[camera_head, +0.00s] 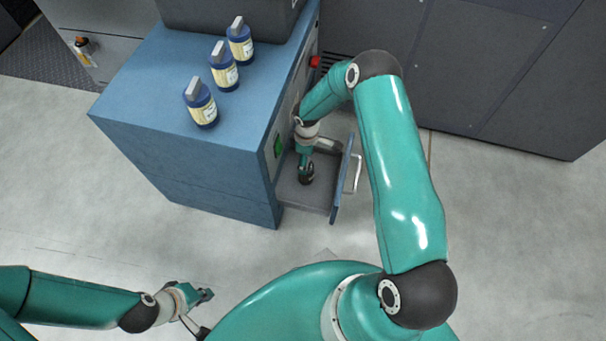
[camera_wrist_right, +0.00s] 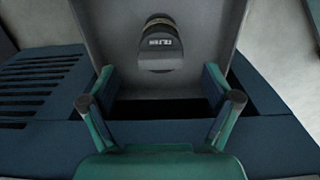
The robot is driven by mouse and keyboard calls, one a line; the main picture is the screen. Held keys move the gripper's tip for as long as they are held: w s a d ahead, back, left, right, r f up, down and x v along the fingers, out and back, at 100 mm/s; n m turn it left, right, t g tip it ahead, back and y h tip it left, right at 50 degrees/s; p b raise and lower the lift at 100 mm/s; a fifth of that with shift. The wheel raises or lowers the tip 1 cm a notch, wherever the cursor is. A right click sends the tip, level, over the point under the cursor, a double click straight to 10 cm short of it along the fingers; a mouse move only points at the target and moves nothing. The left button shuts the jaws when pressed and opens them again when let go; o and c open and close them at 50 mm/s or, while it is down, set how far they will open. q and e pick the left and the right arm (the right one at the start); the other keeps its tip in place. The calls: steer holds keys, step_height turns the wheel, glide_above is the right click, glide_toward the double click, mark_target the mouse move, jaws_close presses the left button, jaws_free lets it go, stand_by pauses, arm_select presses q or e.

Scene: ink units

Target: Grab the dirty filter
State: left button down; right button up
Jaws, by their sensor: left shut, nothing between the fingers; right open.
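The dirty filter (camera_wrist_right: 160,45), a dark round-topped piece with a pale printed label, sits in the open drawer in the right wrist view. In the head view it is a small dark shape (camera_head: 307,178) on the floor of the drawer (camera_head: 318,200). My right gripper (camera_wrist_right: 160,92) is open, with the filter beyond its fingertips and nothing between them. In the head view my right gripper (camera_head: 305,162) reaches down into the drawer and partly covers the filter. My left gripper (camera_head: 206,296) is shut and empty at the lower left, far from the drawer.
Three blue bottles with cream labels and grey caps, one of them here (camera_head: 200,104), stand on the blue cabinet (camera_head: 145,95). The drawer front with its handle (camera_head: 354,174) sticks out to the right. Dark grey cabinets (camera_head: 480,70) stand behind. The pale floor is mostly clear.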

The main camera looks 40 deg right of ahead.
step_height(320, 180, down, 5)
steer(key=shift+r+b, duration=0.15)
steer(key=shift+b, duration=0.5)
steer(key=shift+c, duration=0.2)
steer(key=shift+r, duration=0.1)
steer(key=c, duration=1.3)
steer(key=shift+r, duration=0.15)
